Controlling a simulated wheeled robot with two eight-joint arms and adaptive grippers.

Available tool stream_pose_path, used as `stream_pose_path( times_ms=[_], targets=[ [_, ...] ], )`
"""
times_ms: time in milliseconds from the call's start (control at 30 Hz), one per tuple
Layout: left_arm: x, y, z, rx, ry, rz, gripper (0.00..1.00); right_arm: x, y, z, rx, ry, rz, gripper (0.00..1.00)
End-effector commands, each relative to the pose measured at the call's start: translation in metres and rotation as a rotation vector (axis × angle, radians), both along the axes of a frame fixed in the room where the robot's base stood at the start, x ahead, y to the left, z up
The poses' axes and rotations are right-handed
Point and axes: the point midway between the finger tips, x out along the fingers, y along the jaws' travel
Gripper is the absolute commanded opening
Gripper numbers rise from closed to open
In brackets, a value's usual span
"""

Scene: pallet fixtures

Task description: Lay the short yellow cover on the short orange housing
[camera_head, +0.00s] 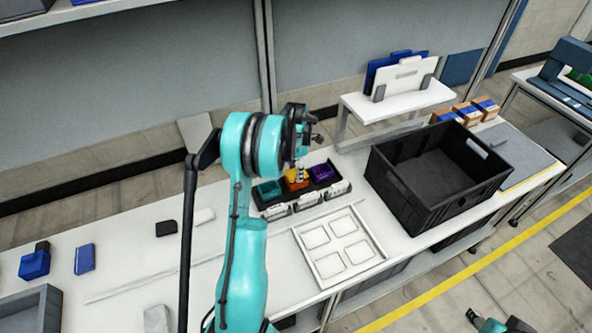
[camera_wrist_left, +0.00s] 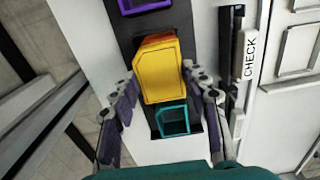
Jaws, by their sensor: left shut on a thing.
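My left gripper (camera_head: 301,176) points down over a black tray (camera_wrist_left: 127,45) of coloured housings. In the left wrist view its fingers (camera_wrist_left: 161,76) are shut on the short yellow cover (camera_wrist_left: 165,77). The cover is over the middle place of the tray, between the teal housing (camera_wrist_left: 173,121) and the purple housing (camera_wrist_left: 137,5). Orange (camera_head: 291,184) shows at the middle place in the head view, partly behind the gripper. The cover hides most of the orange housing, and I cannot tell whether they touch. Part of my right arm (camera_head: 492,325) shows at the lower right; its jaws are unclear.
A white tray with four-sided recesses (camera_head: 303,237) lies in front of the housings. A large black crate (camera_head: 396,199) stands to the right. A white stand (camera_head: 395,101) holds upright plates behind it. Blue blocks (camera_head: 35,264) lie at the left. The bench between is mostly clear.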

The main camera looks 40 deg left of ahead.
Motion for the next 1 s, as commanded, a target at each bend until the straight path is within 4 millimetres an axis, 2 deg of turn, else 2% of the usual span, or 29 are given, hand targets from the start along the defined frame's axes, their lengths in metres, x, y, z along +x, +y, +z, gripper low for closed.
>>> stream_pose_path(
  times_ms=[1000],
  targets=[
    [0.000, 0.000, -0.013, 0.000, 0.000, 0.000, 0.26, 0.000, 0.000, -0.011, 0.000, 0.000, 0.000, 0.40]
  ],
)
